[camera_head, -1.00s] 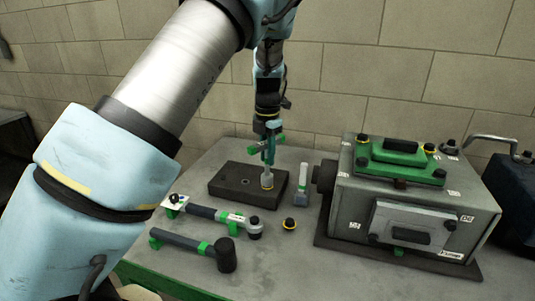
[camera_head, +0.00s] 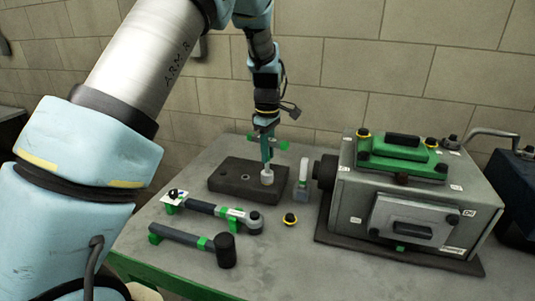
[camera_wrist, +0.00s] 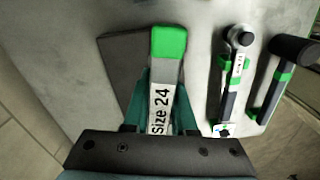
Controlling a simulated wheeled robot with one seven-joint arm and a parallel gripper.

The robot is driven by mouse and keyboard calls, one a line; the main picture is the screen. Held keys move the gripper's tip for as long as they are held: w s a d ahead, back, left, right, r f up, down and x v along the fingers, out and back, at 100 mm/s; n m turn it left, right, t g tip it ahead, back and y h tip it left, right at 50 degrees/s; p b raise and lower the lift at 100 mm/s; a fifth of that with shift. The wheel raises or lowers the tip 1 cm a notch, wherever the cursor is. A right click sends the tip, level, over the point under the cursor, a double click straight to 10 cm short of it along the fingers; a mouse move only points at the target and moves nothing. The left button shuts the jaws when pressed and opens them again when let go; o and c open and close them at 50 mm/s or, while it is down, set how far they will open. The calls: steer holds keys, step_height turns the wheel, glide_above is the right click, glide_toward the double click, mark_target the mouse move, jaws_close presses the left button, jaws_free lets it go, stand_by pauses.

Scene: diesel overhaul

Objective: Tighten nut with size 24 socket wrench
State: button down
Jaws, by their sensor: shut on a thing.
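My gripper (camera_head: 267,138) is shut on a wrench labelled "Size 24" (camera_wrist: 160,108), whose green end (camera_wrist: 169,42) points away from the wrist camera. In the head view my gripper hangs above a dark block (camera_head: 228,180), and the wrench's pale grey socket (camera_head: 267,175) is at the block's right part. I cannot tell whether the socket touches the block. A small dark round piece with a yellow ring (camera_head: 289,219), perhaps a nut, lies on the table in front of the block. The space under the socket is hidden.
A grey-green engine unit (camera_head: 350,195) stands to the right. A small grey piece with green (camera_head: 302,185) is beside the block. A ratchet-like tool (camera_head: 203,208) and a mallet (camera_head: 180,238) lie on the table (camera_head: 290,265) in front. A tiled wall is behind.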

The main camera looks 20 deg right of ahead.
steer(key=m, duration=0.8)
steer(key=shift+f, duration=0.1)
steer(key=c, duration=1.3)
jaws_free()
jaws_close()
